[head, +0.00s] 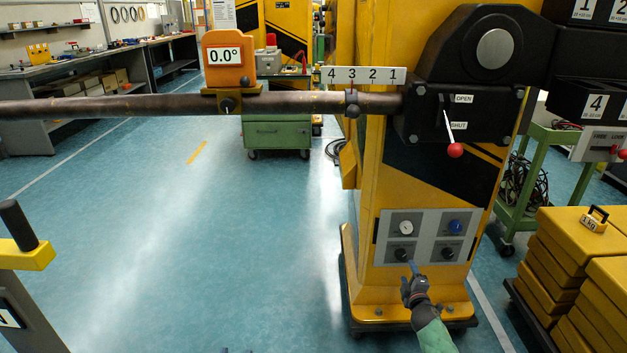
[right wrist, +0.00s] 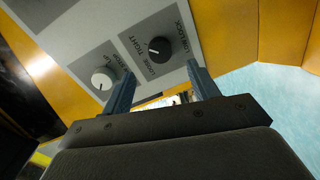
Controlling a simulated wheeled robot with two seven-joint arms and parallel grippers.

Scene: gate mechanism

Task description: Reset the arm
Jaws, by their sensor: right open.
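A red-balled lever (head: 455,150) hangs downward beside the OPEN and SHUT labels. The grey panel (head: 428,241) has a white knob (head: 406,228), a blue button (head: 455,227) and two black knobs. My right gripper (head: 411,267) is open, just below the lower left black knob (head: 402,254). In the right wrist view, a black knob (right wrist: 160,48) marked LOOSE and TIGHT lies beyond the empty fingers (right wrist: 163,85).
A scale plate (head: 363,75) numbered 4 to 1 sits above the bar. Yellow blocks (head: 560,250) are stacked at right. A green cart (head: 277,133) stands behind.

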